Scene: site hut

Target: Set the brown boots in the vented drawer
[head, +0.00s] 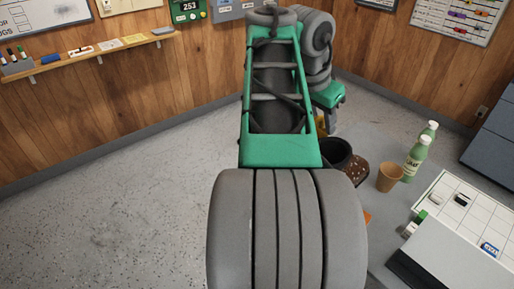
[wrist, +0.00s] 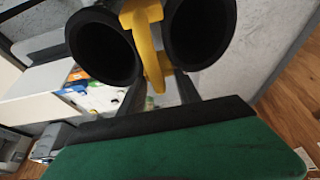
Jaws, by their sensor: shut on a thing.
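The brown boots show in the wrist view as two dark, round shaft openings (wrist: 103,48), side by side, with a yellow clip (wrist: 148,40) between them. My gripper (wrist: 160,88) is shut on the yellow clip, so the boots hang from it. In the head view a dark boot opening (head: 336,153) and a speckled brown part (head: 355,170) show just right of my arm, beside or over the grey table; the rest is hidden by my arm. My gripper's fingers are hidden there. I cannot make out a vented drawer in either view.
A brown cup (head: 391,176) and green bottles (head: 416,155) stand on the grey table (head: 378,143), close to the boots. A white gridded board (head: 460,197) lies at right. A blue-grey cabinet (head: 492,145) stands at the far right. The floor (head: 110,210) at left is clear.

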